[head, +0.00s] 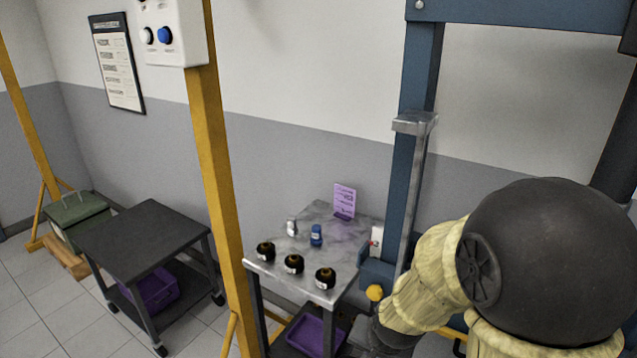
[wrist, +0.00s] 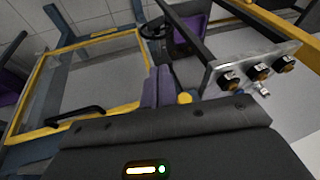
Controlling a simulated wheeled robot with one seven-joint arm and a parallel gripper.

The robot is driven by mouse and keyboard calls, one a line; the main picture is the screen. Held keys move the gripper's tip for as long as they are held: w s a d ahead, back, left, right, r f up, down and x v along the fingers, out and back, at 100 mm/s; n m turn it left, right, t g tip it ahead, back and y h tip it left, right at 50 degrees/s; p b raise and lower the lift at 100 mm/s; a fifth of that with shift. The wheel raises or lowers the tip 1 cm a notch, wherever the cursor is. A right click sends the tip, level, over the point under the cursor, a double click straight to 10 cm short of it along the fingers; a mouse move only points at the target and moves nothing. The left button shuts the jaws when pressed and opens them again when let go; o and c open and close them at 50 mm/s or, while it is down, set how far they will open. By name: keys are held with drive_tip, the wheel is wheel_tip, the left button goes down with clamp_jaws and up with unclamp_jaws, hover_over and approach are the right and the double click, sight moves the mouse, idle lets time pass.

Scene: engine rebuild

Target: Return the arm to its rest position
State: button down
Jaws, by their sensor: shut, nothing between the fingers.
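My arm (head: 425,275), with cream sleeves and a large dark round joint, fills the lower right of the head view. It is bent and stands in front of the blue frame. I cannot make out my fingers in the head view. In the wrist view, the dark gripper body with a small lit indicator fills the bottom. My gripper (wrist: 157,84) shows above it as two grey-purple fingers side by side, shut with nothing between them. A yellow knob (wrist: 185,97) appears just right of the fingers; I cannot tell how far beyond them it is.
A blue press-like post (head: 411,160) stands close to my arm. A metal-topped table (head: 318,219) holds several dark round parts, small bottles and a purple card. A yellow post (head: 213,160) rises left of it.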

drive_tip(key=s+d+r+n+g, duration=0.1)
drive_tip(key=s+d+r+n, duration=0.3)
drive_tip(key=s+n, duration=0.1)
drive_tip(key=shift+s+d+g+h+p, duration=0.3)
drive_tip(key=shift+s+g, duration=0.1)
drive_tip(key=shift+s, duration=0.1)
drive_tip(key=shift+w+a, duration=0.1)
idle(0.5)
drive_tip(key=shift+s, duration=0.2)
drive_tip(key=shift+w, duration=0.15)
